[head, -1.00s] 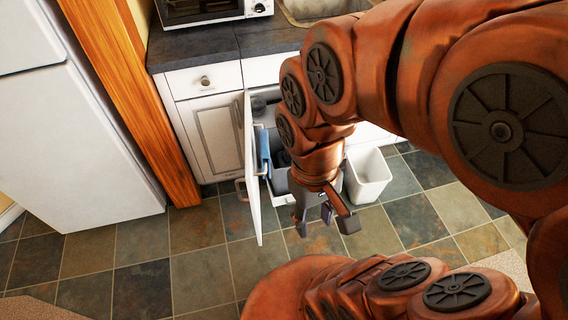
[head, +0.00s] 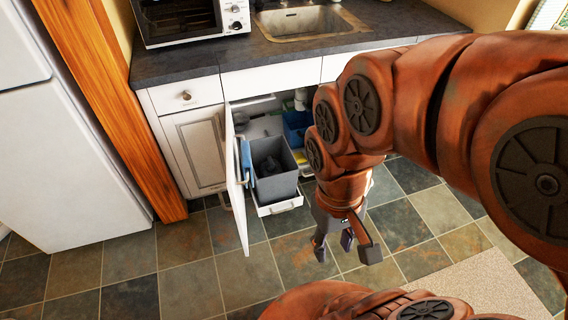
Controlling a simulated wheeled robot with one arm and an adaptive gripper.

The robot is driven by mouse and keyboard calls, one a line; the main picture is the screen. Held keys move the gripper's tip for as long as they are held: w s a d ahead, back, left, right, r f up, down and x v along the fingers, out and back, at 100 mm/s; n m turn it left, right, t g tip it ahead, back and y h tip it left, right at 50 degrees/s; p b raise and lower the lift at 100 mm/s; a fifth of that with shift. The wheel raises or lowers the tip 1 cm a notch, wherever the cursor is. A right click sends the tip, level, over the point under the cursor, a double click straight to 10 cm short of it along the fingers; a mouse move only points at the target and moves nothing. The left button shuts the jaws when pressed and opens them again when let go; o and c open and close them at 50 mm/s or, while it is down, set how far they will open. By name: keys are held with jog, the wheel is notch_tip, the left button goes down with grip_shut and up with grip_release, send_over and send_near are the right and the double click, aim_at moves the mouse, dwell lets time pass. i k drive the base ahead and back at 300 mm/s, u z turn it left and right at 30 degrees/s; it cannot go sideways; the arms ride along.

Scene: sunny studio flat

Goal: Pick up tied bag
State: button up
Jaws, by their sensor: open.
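A grey bin (head: 277,186) stands on a pulled-out white tray in the open cupboard under the sink. Inside it is a dark shape with a raised middle (head: 267,168), which looks like the tied bag; its lower part is hidden by the bin walls. My gripper (head: 345,246) points down with its dark fingers spread and nothing between them. It hangs over the tiled floor, in front and to the right of the bin, apart from it.
The open cupboard door (head: 236,180) stands out left of the bin, with a blue cloth (head: 248,163) beside it. A blue container (head: 297,128) is deeper in the cupboard. A fridge (head: 70,150) stands left. Tiled floor (head: 190,295) in front is clear.

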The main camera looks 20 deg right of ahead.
aim_at(272, 167)
jog(key=u, duration=0.15)
jog(key=i, duration=1.1)
jog(key=u, duration=0.75)
